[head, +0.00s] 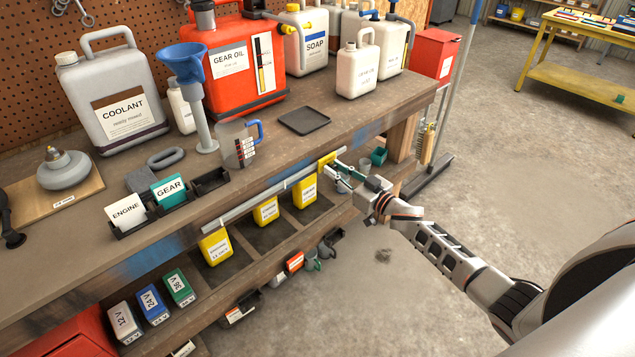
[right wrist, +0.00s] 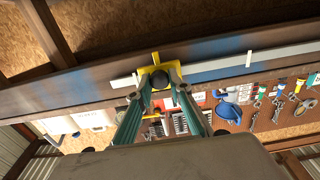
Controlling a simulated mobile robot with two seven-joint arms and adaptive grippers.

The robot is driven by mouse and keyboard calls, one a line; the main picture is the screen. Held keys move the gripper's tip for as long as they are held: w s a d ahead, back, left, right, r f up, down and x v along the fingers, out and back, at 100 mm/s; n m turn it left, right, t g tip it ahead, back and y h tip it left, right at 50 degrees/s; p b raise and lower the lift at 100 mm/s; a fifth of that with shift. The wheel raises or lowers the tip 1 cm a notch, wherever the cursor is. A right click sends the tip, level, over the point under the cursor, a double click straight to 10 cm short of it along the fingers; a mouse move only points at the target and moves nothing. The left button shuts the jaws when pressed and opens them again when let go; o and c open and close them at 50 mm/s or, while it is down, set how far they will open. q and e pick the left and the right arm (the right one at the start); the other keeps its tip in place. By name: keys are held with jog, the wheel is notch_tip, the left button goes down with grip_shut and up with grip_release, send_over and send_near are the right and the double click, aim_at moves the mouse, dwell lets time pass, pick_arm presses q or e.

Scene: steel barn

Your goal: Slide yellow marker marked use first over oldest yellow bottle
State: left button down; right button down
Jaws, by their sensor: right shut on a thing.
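A yellow marker (head: 327,159) sits at the right part of a pale rail along the bench's front edge. In the right wrist view the marker (right wrist: 146,71) is a yellow frame around a dark round knob. My right gripper (head: 341,177) is shut on the marker, its green fingers (right wrist: 158,86) at either side of the knob. Three yellow bottles with white labels stand in shelf bays below the rail: left (head: 216,248), middle (head: 265,211) and right (head: 304,192). The right one is nearest below the marker. Their label text is too small to read. My left gripper is not in view.
The pale rail (head: 262,199) runs along the bench front above the bays. The bench top holds a coolant jug (head: 110,95), a red gear oil can (head: 240,62), a clear measuring jug (head: 237,145) and a blue funnel (head: 184,62). Concrete floor (head: 420,290) lies open in front.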

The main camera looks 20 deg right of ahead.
jog(key=d, duration=0.1)
jog(key=w+d, duration=0.1)
jog(key=d, duration=0.2)
jog(key=shift+w+d+r+b, duration=0.1)
jog(key=shift+w+d+b, duration=0.25)
jog(key=shift+d, duration=0.05)
jog(key=c, duration=1.8)
grip_release()
jog(key=shift+d, duration=0.1)
jog(key=shift+c, duration=0.2)
jog(key=shift+s, duration=0.3)
jog(key=v, duration=1.1)
jog(key=shift+s, duration=0.2)
